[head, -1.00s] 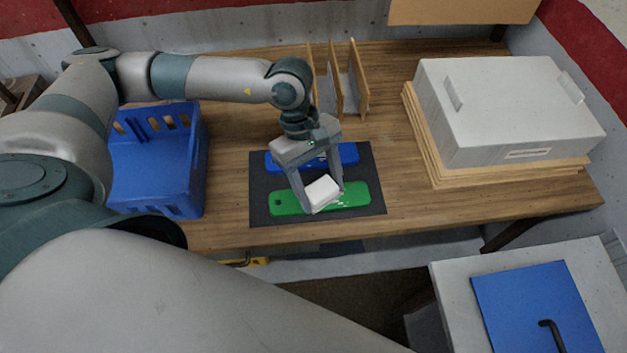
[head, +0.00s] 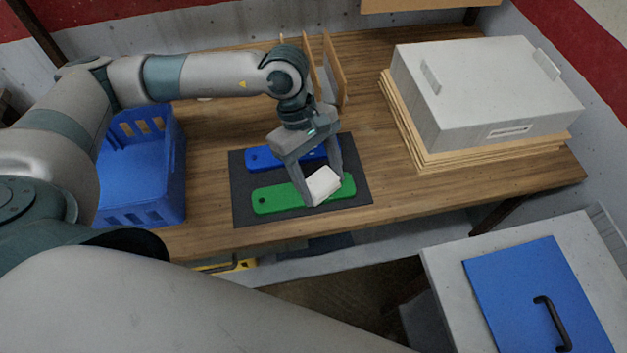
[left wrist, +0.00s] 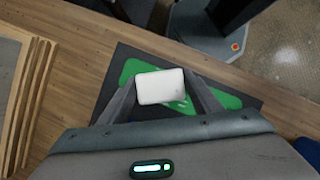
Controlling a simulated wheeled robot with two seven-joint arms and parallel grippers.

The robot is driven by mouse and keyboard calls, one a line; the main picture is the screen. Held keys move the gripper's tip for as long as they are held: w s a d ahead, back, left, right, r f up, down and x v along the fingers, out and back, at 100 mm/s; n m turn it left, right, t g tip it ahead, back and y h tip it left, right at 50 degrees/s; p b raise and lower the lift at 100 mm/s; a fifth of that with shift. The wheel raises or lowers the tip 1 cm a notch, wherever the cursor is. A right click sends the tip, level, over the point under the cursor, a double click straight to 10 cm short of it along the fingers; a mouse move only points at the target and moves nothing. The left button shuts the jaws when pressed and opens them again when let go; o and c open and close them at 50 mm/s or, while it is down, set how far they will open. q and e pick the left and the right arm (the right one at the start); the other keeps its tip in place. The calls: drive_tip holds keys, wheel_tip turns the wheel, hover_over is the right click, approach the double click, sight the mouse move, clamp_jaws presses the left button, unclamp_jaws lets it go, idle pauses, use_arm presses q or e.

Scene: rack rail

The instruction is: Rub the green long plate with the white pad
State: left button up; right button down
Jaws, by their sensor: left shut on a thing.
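The green long plate (head: 278,199) lies on a dark mat (head: 241,211) on the wooden table. The white pad (head: 323,184) is over its right half, tilted in the head view. My left gripper (head: 325,187) is shut on the pad from above. The pad (left wrist: 160,87) also shows between the fingers in the left wrist view. It covers part of the green plate (left wrist: 228,100), and pale marks show on the plate beside it. Whether pad and plate touch is hard to tell. My right gripper is not in view.
A blue long plate (head: 262,158) lies behind the green one, partly hidden by my gripper. A blue crate (head: 143,175) stands left, and upright wooden dividers (head: 335,75) stand behind. A grey box (head: 480,90) on stacked boards is at the right. The table right of the mat is clear.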

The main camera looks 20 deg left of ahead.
use_arm(q)
drive_tip(key=shift+w+d+f+b, duration=0.2)
drive_tip(key=shift+w+d+b, duration=0.15)
drive_tip(key=shift+w+d, duration=0.1)
drive_tip(key=shift+w, duration=0.2)
drive_tip(key=shift+s+f+b, duration=0.1)
drive_tip(key=shift+b, duration=0.25)
drive_tip(key=shift+a, duration=0.1)
drive_tip(key=shift+r, duration=0.35)
drive_tip(key=shift+d+r+p, duration=0.15)
drive_tip(key=shift+r+p, duration=0.1)
drive_tip(key=shift+r, duration=0.8)
drive_tip(key=shift+d+r+p, duration=0.1)
drive_tip(key=shift+r+p, duration=0.1)
drive_tip(key=shift+r, duration=0.85)
drive_tip(key=shift+d+r, duration=0.1)
drive_tip(key=shift+r, duration=0.6)
drive_tip(key=shift+r, duration=0.1)
